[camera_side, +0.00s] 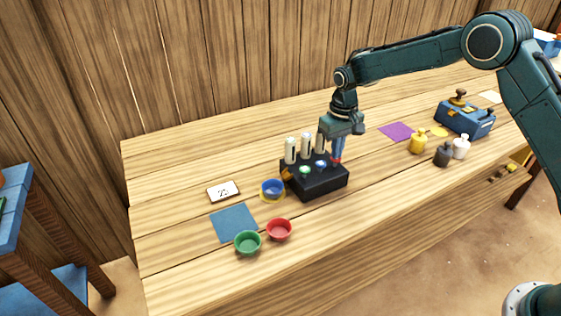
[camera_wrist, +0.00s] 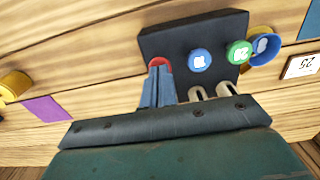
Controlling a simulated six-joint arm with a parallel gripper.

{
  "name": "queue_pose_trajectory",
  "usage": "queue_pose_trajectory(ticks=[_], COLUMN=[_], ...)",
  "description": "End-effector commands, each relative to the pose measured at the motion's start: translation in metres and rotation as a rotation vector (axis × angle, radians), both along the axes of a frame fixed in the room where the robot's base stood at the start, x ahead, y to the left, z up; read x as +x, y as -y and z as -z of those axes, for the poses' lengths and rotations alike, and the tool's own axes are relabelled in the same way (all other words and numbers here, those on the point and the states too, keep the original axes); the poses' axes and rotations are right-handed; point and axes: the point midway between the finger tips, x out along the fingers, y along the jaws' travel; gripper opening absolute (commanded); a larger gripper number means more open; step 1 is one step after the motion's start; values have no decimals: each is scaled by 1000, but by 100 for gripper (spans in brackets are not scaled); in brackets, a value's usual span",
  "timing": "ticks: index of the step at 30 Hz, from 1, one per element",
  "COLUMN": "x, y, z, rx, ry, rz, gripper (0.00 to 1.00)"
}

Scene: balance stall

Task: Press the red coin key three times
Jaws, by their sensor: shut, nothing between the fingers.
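The black key box (camera_side: 322,184) stands on the wooden bench, with a green key (camera_side: 304,170), a blue key (camera_side: 321,164) and the red coin key on top. In the wrist view the red key (camera_wrist: 160,62) shows as a rim beyond my fingertips, beside the blue key (camera_wrist: 200,60) and the green key (camera_wrist: 239,52). My gripper (camera_side: 337,159) is shut and empty, pointing down at the red key's place. Its fingertips (camera_wrist: 159,72) cover most of the red key. I cannot tell whether they touch it or how far it is pressed.
White tubes (camera_side: 291,150) rise at the box's back edge, close to my gripper. A blue bowl (camera_side: 272,187), red bowl (camera_side: 279,229), green bowl (camera_side: 248,242) and a number card (camera_side: 223,191) lie left. Weights (camera_side: 418,142) and a blue scale (camera_side: 465,118) stand right.

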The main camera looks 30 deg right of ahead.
Motion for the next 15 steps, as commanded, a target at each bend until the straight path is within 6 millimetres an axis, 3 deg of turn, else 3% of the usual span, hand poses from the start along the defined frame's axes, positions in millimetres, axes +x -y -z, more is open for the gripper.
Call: queue_pose_trajectory(ticks=[15], x=[0], y=[0], z=[11], rx=[0], ry=[-2], rz=[0], gripper=[0])
